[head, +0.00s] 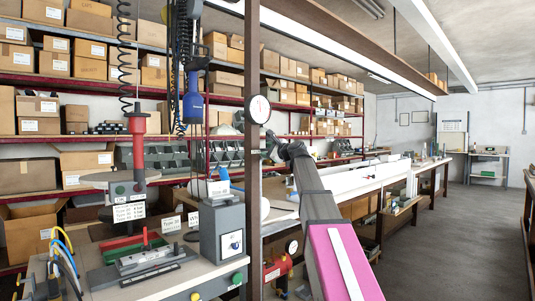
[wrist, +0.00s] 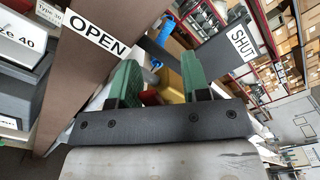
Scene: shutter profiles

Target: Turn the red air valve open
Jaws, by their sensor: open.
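My gripper (wrist: 160,64) is open in the wrist view, its two green fingers apart. A yellow, brass-like body (wrist: 171,82) and a blue part (wrist: 151,76) show between and beyond the fingers; I cannot tell whether a finger touches them. A small red patch shows beyond the fingertips, but I cannot tell whether it is the red valve handle. An OPEN label (wrist: 97,36) is at the left on a brown post, and a SHUT label (wrist: 242,43) at the right on a dark plate. In the head view my arm reaches toward the post, and the valve is not clearly visible.
The brown post (head: 254,200) carries a round gauge (head: 259,109) and stands close to my arm. Shelves of cartons line the back. The aisle floor (head: 450,235) at the right is clear.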

